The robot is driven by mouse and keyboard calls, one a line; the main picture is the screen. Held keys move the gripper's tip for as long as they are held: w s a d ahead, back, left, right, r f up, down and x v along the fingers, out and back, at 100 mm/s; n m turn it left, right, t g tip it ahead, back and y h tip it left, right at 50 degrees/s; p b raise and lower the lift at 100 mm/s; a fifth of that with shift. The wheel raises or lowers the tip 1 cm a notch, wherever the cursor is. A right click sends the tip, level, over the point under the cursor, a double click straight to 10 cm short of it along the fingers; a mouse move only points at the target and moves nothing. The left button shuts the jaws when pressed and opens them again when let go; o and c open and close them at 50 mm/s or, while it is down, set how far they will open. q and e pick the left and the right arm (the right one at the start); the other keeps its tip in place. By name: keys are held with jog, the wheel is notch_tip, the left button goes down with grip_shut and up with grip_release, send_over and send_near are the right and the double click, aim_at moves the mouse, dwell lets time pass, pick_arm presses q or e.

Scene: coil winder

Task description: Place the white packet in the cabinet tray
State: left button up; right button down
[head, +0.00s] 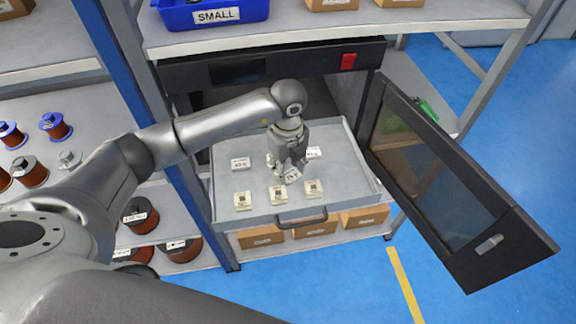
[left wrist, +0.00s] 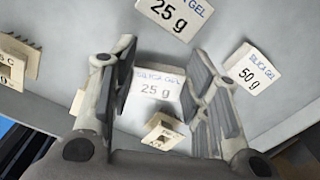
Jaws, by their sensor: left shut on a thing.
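The white packet (left wrist: 158,95), marked silica gel 25 g, is between the fingers of my left gripper (left wrist: 165,75) in the left wrist view. In the head view my left gripper (head: 288,165) points down over the pulled-out grey cabinet tray (head: 345,168), shut on the packet (head: 291,176). The packet is low, at or just above the tray floor; I cannot tell whether it touches. Two other white packets lie in the tray, one at the left (head: 241,163) and one at the right (head: 314,152), partly behind the gripper. My right gripper is not in view.
Small cream bobbins, left (head: 243,201), middle (head: 278,194) and right (head: 314,189), stand along the tray's front. The cabinet door (head: 445,175) hangs open at the right. A blue bin (head: 212,14) is on the shelf above. Wire spools (head: 55,125) stand on the left shelves.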

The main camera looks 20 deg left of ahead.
aim_at(288, 171)
pick_arm(q)
jog(key=o, duration=1.1)
jog(key=shift+r, duration=0.55)
notch_tip(288, 171, up, 6)
jog(key=shift+f+b, duration=0.25)
jog(key=shift+b, duration=0.65)
jog(key=shift+r, duration=0.55)
